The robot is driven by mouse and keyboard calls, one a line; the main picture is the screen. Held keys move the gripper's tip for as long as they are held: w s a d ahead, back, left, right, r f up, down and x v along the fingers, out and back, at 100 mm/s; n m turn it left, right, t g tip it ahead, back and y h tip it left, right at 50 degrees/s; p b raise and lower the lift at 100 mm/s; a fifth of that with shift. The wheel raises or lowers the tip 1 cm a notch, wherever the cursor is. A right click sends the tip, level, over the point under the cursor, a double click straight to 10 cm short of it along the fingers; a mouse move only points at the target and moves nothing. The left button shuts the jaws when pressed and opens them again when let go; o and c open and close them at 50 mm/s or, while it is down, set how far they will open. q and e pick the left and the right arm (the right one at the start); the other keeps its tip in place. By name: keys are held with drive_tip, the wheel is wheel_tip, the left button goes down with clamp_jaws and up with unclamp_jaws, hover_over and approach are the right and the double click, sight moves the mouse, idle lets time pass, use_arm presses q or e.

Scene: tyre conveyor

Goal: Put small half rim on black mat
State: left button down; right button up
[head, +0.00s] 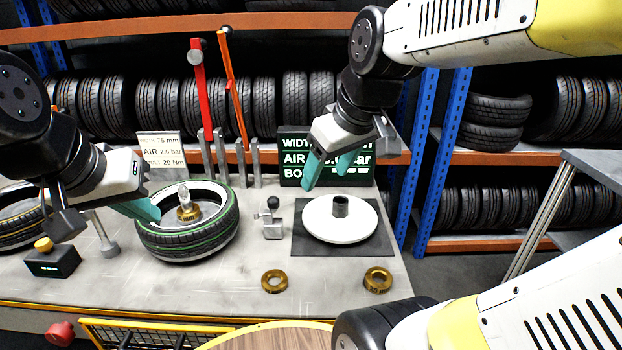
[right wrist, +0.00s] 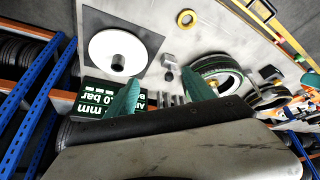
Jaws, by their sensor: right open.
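A white half rim (head: 340,228), a flat disc with a dark short hub in its middle, lies flat on the black mat (head: 380,247) at the right of the table. The rim (right wrist: 102,60) and mat (right wrist: 92,20) also show in the right wrist view. My right gripper (head: 330,172) is open and empty, above and behind the rim, apart from it. In the right wrist view its teal fingers (right wrist: 160,92) are spread with nothing between them. My left gripper (head: 146,210) is at the left edge of a green-striped tyre (head: 190,243); its finger gap is hidden.
Two brass rings (head: 274,281) (head: 377,280) lie near the table's front. A small grey clamp-like fixture (head: 270,219) stands left of the mat. Metal posts, a dark sign (head: 300,150) and a white sign (head: 161,150) line the back. A black box (head: 52,262) with a yellow knob sits left.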

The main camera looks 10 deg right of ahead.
drive_tip(key=s+m, duration=0.1)
drive_tip(key=s+a+m, duration=0.1)
drive_tip(key=s+m+t, duration=0.1)
drive_tip(key=m, duration=0.1)
drive_tip(key=shift+s+a+f+y, duration=0.25)
drive_tip(key=shift+s+f+y, duration=0.05)
drive_tip(key=shift+s+f, duration=0.1)
